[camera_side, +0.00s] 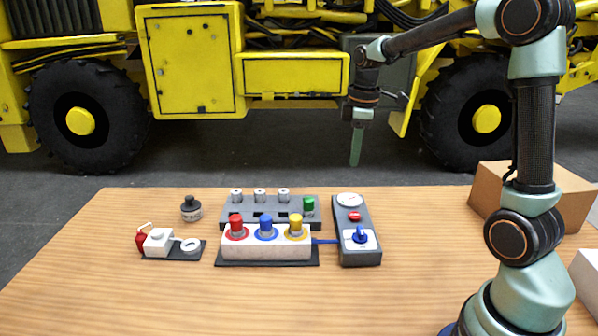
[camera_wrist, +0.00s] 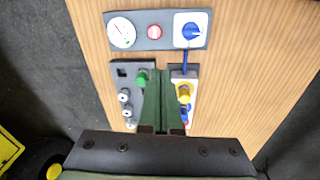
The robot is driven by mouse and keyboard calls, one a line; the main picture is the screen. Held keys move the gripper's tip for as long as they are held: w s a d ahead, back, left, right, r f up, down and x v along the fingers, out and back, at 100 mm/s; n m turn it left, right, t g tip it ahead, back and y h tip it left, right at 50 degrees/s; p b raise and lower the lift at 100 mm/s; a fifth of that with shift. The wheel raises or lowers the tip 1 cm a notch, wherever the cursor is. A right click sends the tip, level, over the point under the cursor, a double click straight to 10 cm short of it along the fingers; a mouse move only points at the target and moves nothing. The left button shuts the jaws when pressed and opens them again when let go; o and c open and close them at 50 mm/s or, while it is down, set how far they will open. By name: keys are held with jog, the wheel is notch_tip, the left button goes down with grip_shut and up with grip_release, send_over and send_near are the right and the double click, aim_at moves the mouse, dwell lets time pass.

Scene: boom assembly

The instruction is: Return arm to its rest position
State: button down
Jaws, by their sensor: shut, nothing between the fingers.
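My gripper (camera_side: 356,146) is shut and empty, pointing straight down in the air above the back part of the table, near the control box. It also shows in the wrist view (camera_wrist: 163,90), where its closed fingers cover part of the boards below. The control box (camera_side: 356,256) has a gauge, a red button and a blue knob; it also shows in the wrist view (camera_wrist: 172,44). A white block (camera_side: 265,244) bears red, blue and yellow capped fittings. A grey rack (camera_side: 252,206) behind it holds several metal fittings and a green one. My gripper touches none of these.
A small dark pad (camera_side: 193,251) with a white block, a red bottle and a ring lies at left. A dark jar (camera_side: 191,208) stands behind it. A cardboard box (camera_side: 570,200) is at right. The front left of the wooden table (camera_side: 110,300) is clear. A yellow vehicle (camera_side: 195,60) stands behind.

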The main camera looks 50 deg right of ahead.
jog(key=s+a+r+m+t, duration=0.3)
jog(key=s+a+m, duration=0.4)
jog(key=s+a, duration=0.3)
jog(key=shift+s+a+m+t, duration=0.35)
jog(key=shift+a+t, duration=0.45)
jog(key=shift+a, duration=1.4)
jog(key=shift+r, duration=0.1)
